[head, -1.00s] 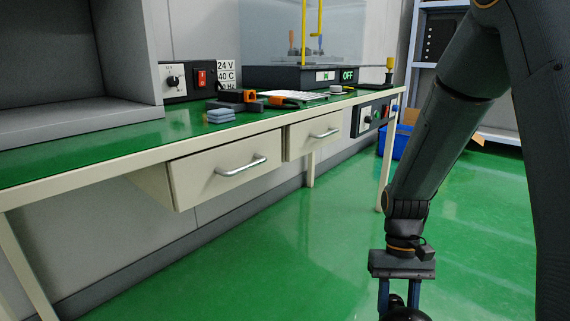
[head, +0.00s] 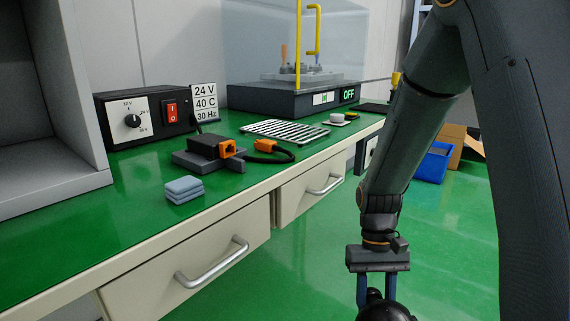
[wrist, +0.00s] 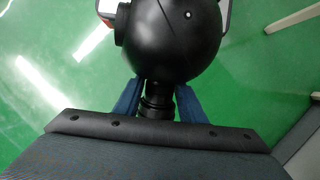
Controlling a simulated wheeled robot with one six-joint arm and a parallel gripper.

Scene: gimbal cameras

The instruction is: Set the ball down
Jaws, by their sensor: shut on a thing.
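A black ball (wrist: 172,38) with a short ridged neck fills the top middle of the wrist view. My gripper (wrist: 158,102) is shut on the neck below the ball, with a blue finger on each side. In the head view my gripper (head: 376,290) hangs over the green floor at the lower right, pointing down. Only the top of the ball (head: 385,311) shows there; the bottom edge of the picture cuts off the rest. It is held in the air, clear of the bench.
A green-topped bench (head: 130,235) with drawers (head: 205,262) runs along the left. On it are a control box (head: 150,110), blue pads (head: 184,189), an orange-tipped cable (head: 268,147), a slotted rack (head: 284,130) and a glass-enclosed device (head: 290,98). A blue bin (head: 434,163) stands on the floor.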

